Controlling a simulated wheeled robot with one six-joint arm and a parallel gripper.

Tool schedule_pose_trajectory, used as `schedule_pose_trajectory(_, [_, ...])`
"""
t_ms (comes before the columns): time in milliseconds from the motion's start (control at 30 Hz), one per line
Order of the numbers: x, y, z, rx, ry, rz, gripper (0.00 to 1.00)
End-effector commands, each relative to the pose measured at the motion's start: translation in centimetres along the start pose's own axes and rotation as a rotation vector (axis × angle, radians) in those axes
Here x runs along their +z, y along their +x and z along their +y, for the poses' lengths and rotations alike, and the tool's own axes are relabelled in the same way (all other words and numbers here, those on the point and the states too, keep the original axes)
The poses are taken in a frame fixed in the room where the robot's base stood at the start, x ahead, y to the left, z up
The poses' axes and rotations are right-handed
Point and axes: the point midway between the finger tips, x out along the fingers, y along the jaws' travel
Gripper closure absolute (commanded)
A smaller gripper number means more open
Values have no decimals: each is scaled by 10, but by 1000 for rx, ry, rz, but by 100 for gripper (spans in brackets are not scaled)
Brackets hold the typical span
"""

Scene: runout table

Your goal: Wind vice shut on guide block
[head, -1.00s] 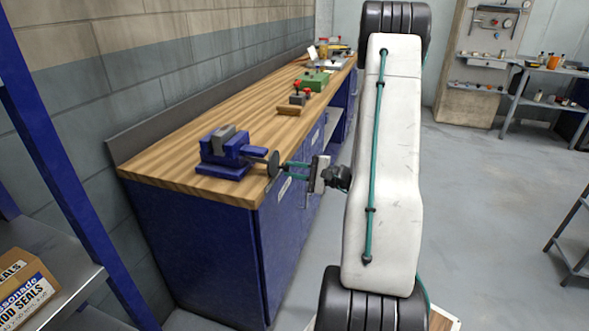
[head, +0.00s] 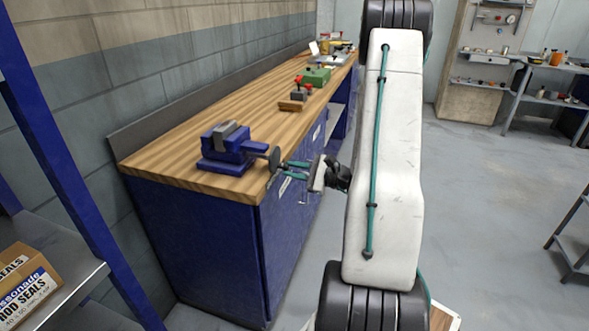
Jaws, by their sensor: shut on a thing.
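The blue vice (head: 222,162) stands on the near end of the wooden bench. A grey block, the guide block (head: 226,131), sits upright between its jaws. From this angle I cannot tell whether the jaws touch the block on both sides. The vice's dark round handwheel (head: 274,160) faces right, out past the bench's front edge. My gripper (head: 284,170), with teal fingers, reaches in from the right and is shut at the handwheel's rim or its handle. The exact grip is too small to see.
Behind the vice on the bench (head: 200,120) are a wooden block with red-topped parts (head: 294,100) and a green box (head: 316,76). A blue shelf post (head: 65,150) and a carton (head: 25,285) are at the left.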

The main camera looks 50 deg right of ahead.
Motion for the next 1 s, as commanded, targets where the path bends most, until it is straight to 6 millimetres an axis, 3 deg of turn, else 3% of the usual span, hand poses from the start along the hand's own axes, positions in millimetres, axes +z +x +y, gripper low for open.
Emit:
schedule_pose_trajectory(667, [3, 0, 5, 0, 171, -1, 100])
schedule_pose_trajectory(700, [3, 0, 5, 1, 171, -1, 78])
schedule_pose_trajectory(767, [3, 0, 5, 1, 171, -1, 64])
schedule_pose_trajectory(1000, [3, 0, 4, 0, 168, 0, 64])
